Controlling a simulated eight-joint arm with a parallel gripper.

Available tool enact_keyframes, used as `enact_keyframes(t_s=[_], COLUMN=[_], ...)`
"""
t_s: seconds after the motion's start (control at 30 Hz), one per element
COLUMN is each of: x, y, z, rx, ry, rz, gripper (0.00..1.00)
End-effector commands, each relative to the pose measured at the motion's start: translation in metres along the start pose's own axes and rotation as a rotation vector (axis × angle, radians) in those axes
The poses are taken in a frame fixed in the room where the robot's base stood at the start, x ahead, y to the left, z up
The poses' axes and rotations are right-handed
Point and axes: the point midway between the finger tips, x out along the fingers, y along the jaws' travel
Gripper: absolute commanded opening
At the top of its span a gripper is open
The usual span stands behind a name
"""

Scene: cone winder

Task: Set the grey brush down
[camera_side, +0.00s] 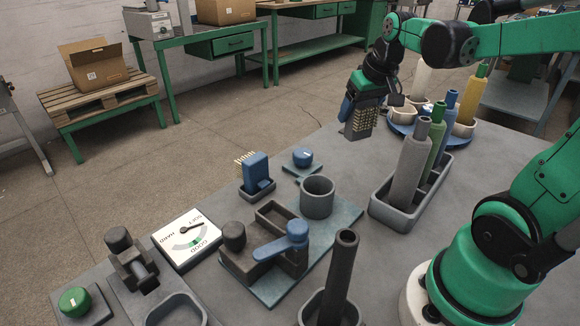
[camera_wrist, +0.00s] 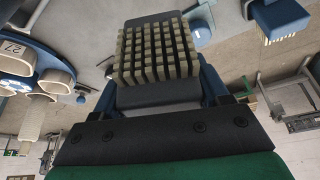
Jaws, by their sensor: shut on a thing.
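The grey brush (camera_side: 358,117) has pale bristles in a dark grey block. My gripper (camera_side: 364,94) is shut on it and holds it above the far edge of the grey table. The brush also shows in the wrist view (camera_wrist: 155,55), bristles facing the camera, between the blue fingers. A blue brush (camera_side: 255,172) with bristles pointing left stands in a dark holder (camera_side: 259,191) on the table. The blue brush also shows at the upper right of the wrist view (camera_wrist: 278,18). I cannot tell whether the grey brush touches anything below it.
A grey tray (camera_side: 392,213) of tall grey, green and blue cones stands to the right. Behind it is a blue round carousel (camera_side: 401,128) with pale cups. Bare table lies left of the tray.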

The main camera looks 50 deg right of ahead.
Motion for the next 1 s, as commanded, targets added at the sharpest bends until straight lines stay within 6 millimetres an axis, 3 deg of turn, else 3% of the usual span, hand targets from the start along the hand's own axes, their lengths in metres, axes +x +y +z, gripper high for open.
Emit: enact_keyframes(t_s=[0.3, 1.0], x=[0.057, 0.111], y=[0.0, -0.001], z=[0.023, 0.046], rx=[-0.002, -0.002], ry=[0.0, 0.0], rz=[-0.001, -0.001], gripper=[0.07, 0.07])
